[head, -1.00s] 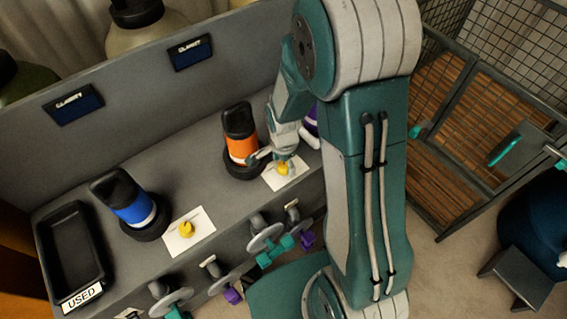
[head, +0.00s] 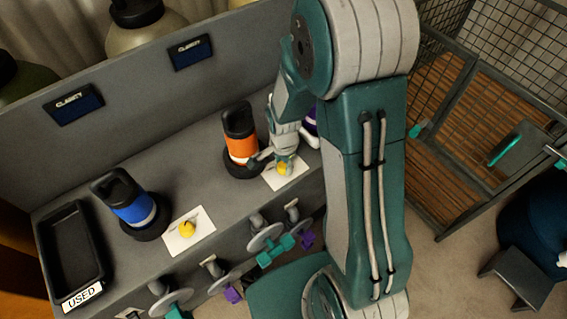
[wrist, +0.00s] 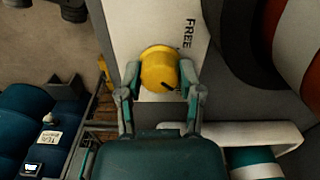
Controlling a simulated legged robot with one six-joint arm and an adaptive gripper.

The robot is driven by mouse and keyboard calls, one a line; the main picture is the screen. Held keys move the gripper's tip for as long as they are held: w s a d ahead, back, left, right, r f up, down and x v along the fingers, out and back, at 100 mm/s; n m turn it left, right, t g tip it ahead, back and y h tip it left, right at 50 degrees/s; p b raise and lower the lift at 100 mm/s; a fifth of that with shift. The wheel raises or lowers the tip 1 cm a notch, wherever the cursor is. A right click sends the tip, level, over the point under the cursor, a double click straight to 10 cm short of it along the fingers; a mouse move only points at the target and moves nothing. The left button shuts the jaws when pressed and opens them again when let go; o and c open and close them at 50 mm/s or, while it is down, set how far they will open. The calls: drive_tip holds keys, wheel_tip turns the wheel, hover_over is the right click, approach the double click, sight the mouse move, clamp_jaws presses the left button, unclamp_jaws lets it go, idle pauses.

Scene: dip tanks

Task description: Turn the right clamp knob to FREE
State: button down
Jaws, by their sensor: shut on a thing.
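The right clamp knob (head: 283,168) is yellow and sits on a white plate (head: 272,183) in front of the orange canister (head: 240,140). In the wrist view the knob (wrist: 159,70) has a dark pointer mark at its lower right, and the word FREE (wrist: 189,33) is printed on the plate beyond it. My gripper (wrist: 160,92) is shut on the knob, one finger on each side; in the head view my gripper (head: 285,160) covers part of it. The left yellow knob (head: 187,229) sits on its own white plate before the blue canister (head: 128,203).
A black tray labelled USED (head: 82,296) lies at the bench's left end. Handwheels and teal and purple valve handles (head: 276,250) stick out along the bench front. A wire cage (head: 470,130) stands at the right. The orange canister is close beside my gripper.

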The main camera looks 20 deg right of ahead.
drive_tip(key=n, duration=0.3)
drive_tip(key=shift+n, duration=0.4)
drive_tip(key=n, duration=0.4)
drive_tip(key=shift+w+n, duration=0.1)
drive_tip(key=shift+n, duration=0.2)
drive_tip(key=n, duration=0.4)
drive_tip(key=shift+n, duration=2.4)
drive_tip(key=shift+c, duration=1.3)
unclamp_jaws()
